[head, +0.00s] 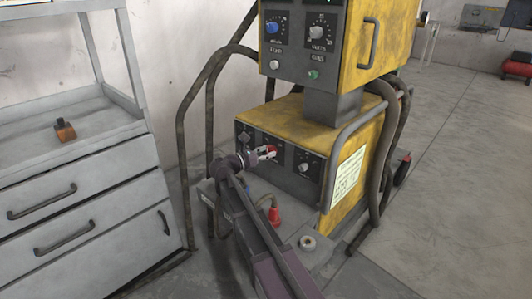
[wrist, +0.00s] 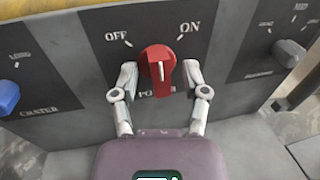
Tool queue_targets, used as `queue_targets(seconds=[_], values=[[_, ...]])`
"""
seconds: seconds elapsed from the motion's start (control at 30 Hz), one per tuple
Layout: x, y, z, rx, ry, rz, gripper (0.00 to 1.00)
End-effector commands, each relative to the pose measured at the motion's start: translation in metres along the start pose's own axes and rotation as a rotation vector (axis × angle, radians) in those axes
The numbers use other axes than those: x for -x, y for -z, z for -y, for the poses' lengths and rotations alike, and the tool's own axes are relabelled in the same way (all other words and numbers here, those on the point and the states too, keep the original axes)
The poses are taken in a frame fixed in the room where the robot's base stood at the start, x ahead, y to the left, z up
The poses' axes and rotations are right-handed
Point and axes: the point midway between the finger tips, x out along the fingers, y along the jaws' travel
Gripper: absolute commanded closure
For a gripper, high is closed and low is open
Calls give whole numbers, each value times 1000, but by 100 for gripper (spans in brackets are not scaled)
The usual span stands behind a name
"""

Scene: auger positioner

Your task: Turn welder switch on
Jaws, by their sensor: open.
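The welder (head: 370,165) is a yellow box with a dark front panel, standing in the middle of the head view. Its red power switch (wrist: 157,62) shows in the wrist view, between the OFF label at upper left and the ON label at upper right. The white line on the knob stands about upright in the picture. My gripper (wrist: 161,76) is open, with one finger on each side of the knob. The right finger is very close to it; I cannot tell whether either touches. In the head view my gripper (head: 267,153) is at the lower panel and partly hides the switch.
A blue knob (wrist: 8,97) marked CRATER is left of the switch, and another dial (wrist: 288,50) is right. The upper control box (head: 335,45) overhangs the lower panel. Bent pipes (head: 181,130) and a grey drawer cabinet (head: 85,215) stand left.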

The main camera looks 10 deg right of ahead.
Motion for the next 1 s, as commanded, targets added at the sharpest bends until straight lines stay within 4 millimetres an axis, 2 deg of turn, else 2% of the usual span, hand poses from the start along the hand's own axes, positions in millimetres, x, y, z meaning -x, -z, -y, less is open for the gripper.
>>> queue_targets(seconds=[0.23,0.27,0.4,0.47,1.0], values=[[0,0,0,0,0,0,41],[0,0,0,0,0,0,44],[0,0,0,0,0,0,86],[0,0,0,0,1,0,100],[-1,-1,1,-68,2,-15,100]])
